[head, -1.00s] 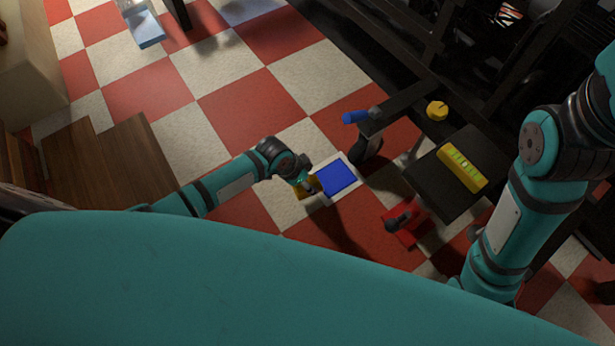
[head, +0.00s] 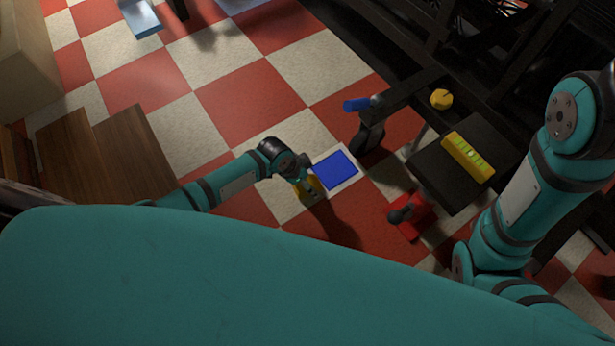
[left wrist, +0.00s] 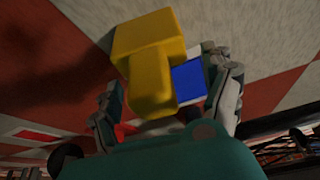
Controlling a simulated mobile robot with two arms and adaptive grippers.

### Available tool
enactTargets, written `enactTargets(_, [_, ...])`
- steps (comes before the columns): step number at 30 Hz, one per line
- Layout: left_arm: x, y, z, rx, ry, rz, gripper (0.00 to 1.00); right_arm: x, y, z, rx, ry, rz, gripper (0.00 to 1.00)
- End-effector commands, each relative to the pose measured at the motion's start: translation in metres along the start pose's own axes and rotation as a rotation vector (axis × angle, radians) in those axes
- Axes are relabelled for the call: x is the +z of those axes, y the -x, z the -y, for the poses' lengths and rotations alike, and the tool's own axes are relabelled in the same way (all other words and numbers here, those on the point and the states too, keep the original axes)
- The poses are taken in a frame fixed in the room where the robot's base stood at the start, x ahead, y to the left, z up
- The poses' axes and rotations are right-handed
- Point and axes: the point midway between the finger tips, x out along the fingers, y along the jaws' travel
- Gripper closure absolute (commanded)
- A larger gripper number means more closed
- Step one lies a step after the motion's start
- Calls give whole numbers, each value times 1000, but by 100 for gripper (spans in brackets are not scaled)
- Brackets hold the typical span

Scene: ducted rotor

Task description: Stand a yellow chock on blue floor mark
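The yellow chock (head: 309,190) is at my left gripper (head: 304,186) in the head view, just off the lower left corner of the blue floor mark (head: 335,170). The mark is a blue square with a white border, and its blue area is bare. In the left wrist view the chock (left wrist: 148,65) shows large between the spread fingers of my left gripper (left wrist: 170,103). Gaps show beside it, and part of the blue mark (left wrist: 188,80) is visible behind it. Whether the chock touches the floor is unclear. My right gripper is not in view.
A dark frame with a caster wheel (head: 368,138) and a blue handle (head: 357,104) stands right beside the mark. A yellow level (head: 468,156) lies on a black platform (head: 442,187). A red object (head: 412,218) is on the floor below.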

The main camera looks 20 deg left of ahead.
Motion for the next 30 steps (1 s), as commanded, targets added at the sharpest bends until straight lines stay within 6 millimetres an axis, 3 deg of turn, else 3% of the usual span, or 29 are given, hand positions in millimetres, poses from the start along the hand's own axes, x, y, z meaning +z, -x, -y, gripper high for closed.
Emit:
enactTargets(11, [1,7,0,0,0,2,17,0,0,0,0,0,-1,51])
enactTargets(24, [1,89,0,-1,-3,0,17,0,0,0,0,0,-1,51])
enactTargets(30, [1,114,0,0,-1,1,17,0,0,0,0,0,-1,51])
